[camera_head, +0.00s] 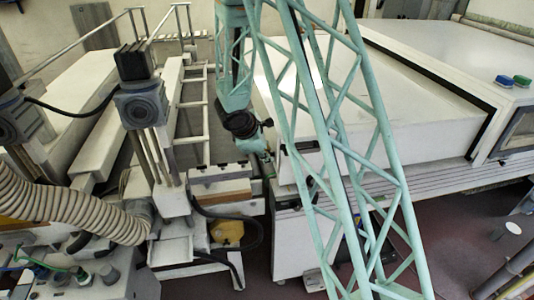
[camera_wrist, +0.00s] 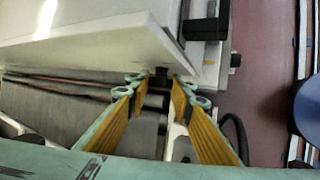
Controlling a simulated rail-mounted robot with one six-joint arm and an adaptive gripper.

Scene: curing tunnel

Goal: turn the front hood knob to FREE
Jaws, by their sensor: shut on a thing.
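The white hood (camera_head: 370,95) of the tunnel fills the middle of the head view; its pale front panel (camera_wrist: 95,40) shows in the wrist view. My gripper (camera_wrist: 160,85) has its two yellow-padded fingers closed in around a small dark knob (camera_wrist: 160,73) at the panel's lower edge. The knob is small and mostly covered by the fingertips; its markings and the way it points cannot be read. In the head view my gripper (camera_head: 268,164) is at the hood's near left corner, and the knob is hidden there.
A dark handle (camera_wrist: 207,28) stands out from the hood's front beside my gripper. Left are a rail frame (camera_head: 195,95), a motor post (camera_head: 140,100) and a ribbed hose (camera_head: 60,200). A green and a blue button (camera_head: 513,80) sit at right. Red floor shows lower right.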

